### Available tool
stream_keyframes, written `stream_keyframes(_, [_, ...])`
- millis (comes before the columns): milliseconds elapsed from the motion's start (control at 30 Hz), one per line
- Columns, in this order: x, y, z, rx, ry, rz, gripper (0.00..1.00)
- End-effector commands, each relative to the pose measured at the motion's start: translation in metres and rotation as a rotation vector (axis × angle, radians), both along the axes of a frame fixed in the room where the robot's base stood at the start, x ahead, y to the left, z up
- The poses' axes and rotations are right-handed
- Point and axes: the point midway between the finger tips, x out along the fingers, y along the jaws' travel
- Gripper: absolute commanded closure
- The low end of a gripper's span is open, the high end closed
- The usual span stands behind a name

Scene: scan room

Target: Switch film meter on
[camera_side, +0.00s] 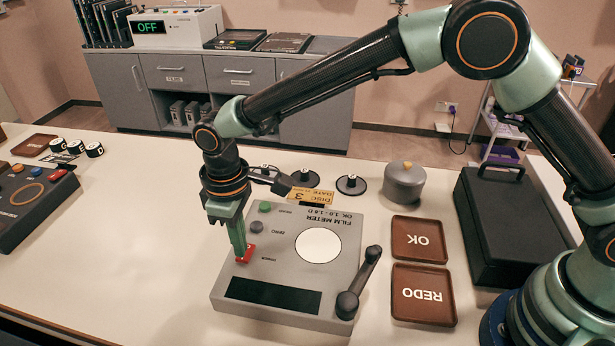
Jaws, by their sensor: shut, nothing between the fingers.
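The film meter (215,293) is a grey box on the white table, its lettering upside down in the picture. Its dark display (273,296) shows no digits. The red power switch (246,255) sits at its left edge. A green button (265,207) and a grey-blue zero button (256,227) sit above it. A round white plate (318,245) is in the middle, and a dark lever arm (361,279) is at the right. My gripper (241,251) is shut and empty, pointing down at the red switch, which its fingertips partly hide. I cannot tell whether they press it.
Two brown trays, OK (418,240) and REDO (423,294), lie right of the meter. A grey lidded pot (404,184), dark discs (351,184) and a yellow card (316,208) stand behind it. A black case (508,228) is farther right. The table's left middle is clear.

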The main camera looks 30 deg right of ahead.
Motion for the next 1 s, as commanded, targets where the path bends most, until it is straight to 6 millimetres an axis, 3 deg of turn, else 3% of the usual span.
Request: stream_keyframes(1000, [0.000, 0.000, -0.014, -0.001, 0.001, 0.000, 1.00])
